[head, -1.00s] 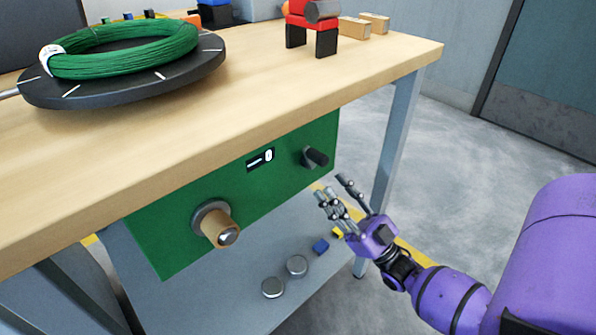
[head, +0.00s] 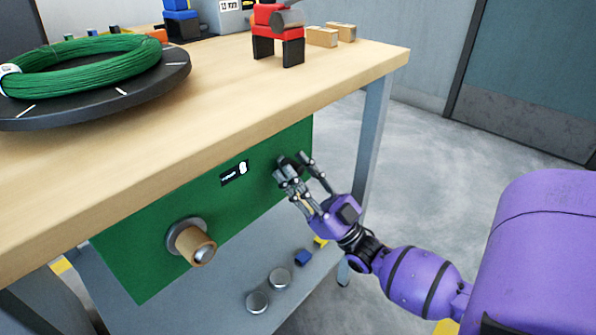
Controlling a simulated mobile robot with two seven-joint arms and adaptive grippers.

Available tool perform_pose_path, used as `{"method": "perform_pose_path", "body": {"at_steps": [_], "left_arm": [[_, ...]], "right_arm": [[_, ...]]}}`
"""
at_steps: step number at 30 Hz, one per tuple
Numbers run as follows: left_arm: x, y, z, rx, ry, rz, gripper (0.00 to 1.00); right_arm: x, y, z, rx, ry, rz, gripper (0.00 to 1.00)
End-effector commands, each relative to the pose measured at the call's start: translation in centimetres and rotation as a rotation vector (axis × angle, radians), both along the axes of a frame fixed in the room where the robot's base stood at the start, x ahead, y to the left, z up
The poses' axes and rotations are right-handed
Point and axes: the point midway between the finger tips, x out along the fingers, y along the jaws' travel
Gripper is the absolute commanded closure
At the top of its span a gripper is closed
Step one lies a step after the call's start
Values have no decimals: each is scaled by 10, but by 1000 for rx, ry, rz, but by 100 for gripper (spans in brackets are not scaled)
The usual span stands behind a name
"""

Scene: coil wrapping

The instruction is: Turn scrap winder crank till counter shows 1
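The scrap winder is a green panel (head: 135,262) under the front edge of the workbench. It has a small black counter (head: 234,173) whose white digit is blurred, so I cannot read it for sure. A dark crank handle (head: 287,162) sticks out to the right of the counter, partly hidden by my fingers. A tan spool (head: 193,243) on a grey disc sits lower left on the panel. My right gripper (head: 293,171) is at the crank handle, its fingers spread on either side. I cannot tell whether they touch it. My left gripper is out of view.
The wooden bench top (head: 215,108) lies just above the panel, with a green wire coil (head: 90,68) on a black turntable at left. A red and black stand (head: 278,38) is at the back. A bench leg (head: 372,135) stands right of my gripper.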

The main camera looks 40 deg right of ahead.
Motion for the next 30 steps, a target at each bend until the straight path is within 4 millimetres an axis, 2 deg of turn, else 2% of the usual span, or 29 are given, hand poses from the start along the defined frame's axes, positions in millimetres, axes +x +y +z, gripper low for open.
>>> {"method": "perform_pose_path", "body": {"at_steps": [1, 9, 20, 30], "left_arm": [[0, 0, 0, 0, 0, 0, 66], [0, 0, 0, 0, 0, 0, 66], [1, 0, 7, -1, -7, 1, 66], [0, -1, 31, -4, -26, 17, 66]], "right_arm": [[0, 0, 0, 0, 0, 0, 67], [0, 0, 0, 0, 0, 0, 100], [0, -2, 1, 51, 5, 0, 100], [0, -11, 5, 286, 21, -1, 100]]}}
